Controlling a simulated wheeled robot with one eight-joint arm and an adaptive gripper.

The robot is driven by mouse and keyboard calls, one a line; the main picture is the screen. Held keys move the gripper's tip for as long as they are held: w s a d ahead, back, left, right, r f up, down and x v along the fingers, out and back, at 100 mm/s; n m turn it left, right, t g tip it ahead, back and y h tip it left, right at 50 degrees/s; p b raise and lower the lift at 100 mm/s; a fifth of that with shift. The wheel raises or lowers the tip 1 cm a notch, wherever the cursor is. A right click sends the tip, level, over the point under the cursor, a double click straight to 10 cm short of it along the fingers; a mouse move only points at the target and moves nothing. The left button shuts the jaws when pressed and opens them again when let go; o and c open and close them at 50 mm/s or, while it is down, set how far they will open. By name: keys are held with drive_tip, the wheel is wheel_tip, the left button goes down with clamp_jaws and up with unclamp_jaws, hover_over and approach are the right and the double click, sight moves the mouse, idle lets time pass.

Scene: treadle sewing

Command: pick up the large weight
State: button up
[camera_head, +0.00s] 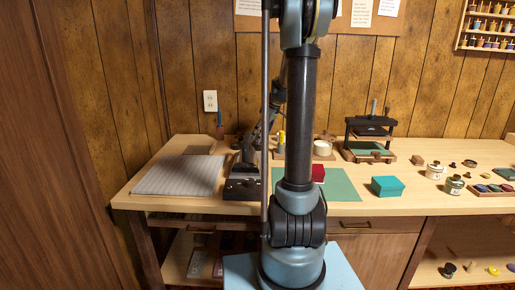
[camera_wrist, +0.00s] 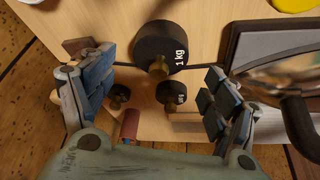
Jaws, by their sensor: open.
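The large weight (camera_wrist: 152,42) is a dark round cylinder marked "1 kg" with a brass-coloured knob. In the wrist view it sits on a pale wooden surface, beyond the fingertips and near the middle line between them. My gripper (camera_wrist: 160,75) is open, with one finger at the left and one at the right. Two smaller dark weights, a left one (camera_wrist: 119,97) and a right one (camera_wrist: 171,93), lie nearer the palm, between the fingers. Nothing is held. I cannot clearly make out my gripper or the large weight in the head view.
A dark-framed grey object (camera_wrist: 236,50) and a dark curved handle (camera_wrist: 299,122) are close to the right finger. A brown block (camera_wrist: 78,46) is by the left finger. The head view shows the workbench (camera_head: 372,208) with a teal box (camera_head: 387,187), jars and a press.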

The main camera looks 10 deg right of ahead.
drive_tip(key=x, duration=0.4)
drive_tip(key=shift+w+f, duration=0.1)
drive_tip(key=shift+f, duration=0.35)
clamp_jaws()
drive_tip(key=shift+r, duration=0.1)
